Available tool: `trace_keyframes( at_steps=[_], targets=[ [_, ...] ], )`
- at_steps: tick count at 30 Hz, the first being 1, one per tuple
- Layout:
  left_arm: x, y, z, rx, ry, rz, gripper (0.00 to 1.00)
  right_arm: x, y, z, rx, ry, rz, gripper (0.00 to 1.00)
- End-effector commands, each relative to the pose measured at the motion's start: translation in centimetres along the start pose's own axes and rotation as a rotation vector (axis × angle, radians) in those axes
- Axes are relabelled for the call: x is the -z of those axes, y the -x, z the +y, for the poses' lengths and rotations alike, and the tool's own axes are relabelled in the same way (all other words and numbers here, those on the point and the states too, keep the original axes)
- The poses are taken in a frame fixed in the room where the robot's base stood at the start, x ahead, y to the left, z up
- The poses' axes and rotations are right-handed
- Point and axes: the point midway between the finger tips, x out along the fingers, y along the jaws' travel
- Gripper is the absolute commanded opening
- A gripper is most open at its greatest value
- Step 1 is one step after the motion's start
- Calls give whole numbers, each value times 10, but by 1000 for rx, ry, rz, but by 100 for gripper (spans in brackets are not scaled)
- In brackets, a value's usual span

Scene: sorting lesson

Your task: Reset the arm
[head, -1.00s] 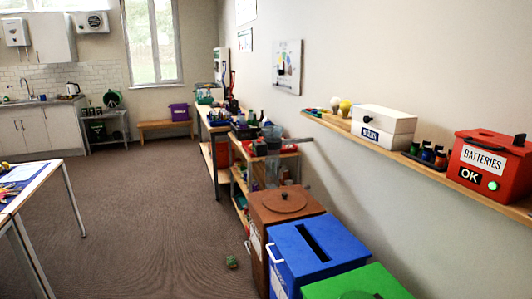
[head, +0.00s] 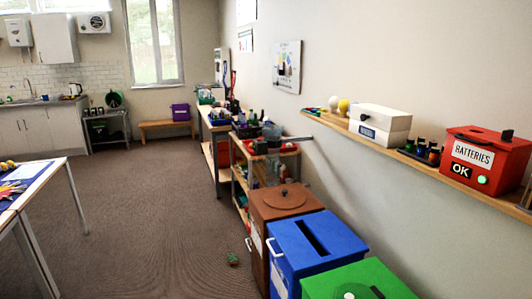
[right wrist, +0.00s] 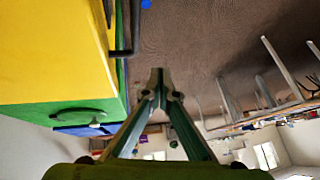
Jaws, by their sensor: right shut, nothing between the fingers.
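My right gripper (right wrist: 158,82) is in the right wrist view, its two fingers meeting at the tips with nothing between them. It points out over the brown carpet. My left gripper is in no view, and neither arm shows in the head view.
A green bin (head: 345,281), a blue bin (head: 340,243) and a brown bin (head: 275,202) line the right wall under a wooden shelf (head: 440,172) with a red batteries box (head: 486,160). A table (head: 42,172) stands left. The carpet (head: 140,220) between is mostly clear; a small green object (head: 233,258) lies there.

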Motion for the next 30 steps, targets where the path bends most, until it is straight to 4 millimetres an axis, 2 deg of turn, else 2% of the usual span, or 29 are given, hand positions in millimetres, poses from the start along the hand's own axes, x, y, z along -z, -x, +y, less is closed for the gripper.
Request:
trace_keyframes(
  at_steps=[1, 3, 6, 19, 30],
  targets=[
    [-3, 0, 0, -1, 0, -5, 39, -10, -1, -20, -8, 0, -23, 0],
    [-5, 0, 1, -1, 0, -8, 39, -24, 2, -37, -45, -2, -61, 0],
    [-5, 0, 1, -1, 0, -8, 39, -37, 10, -51, -103, -17, -103, 0],
    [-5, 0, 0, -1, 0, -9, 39, -70, 60, -71, -309, -171, -210, 0],
    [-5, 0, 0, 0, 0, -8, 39, -102, -20, -51, -300, -164, -248, 0]
  ],
)
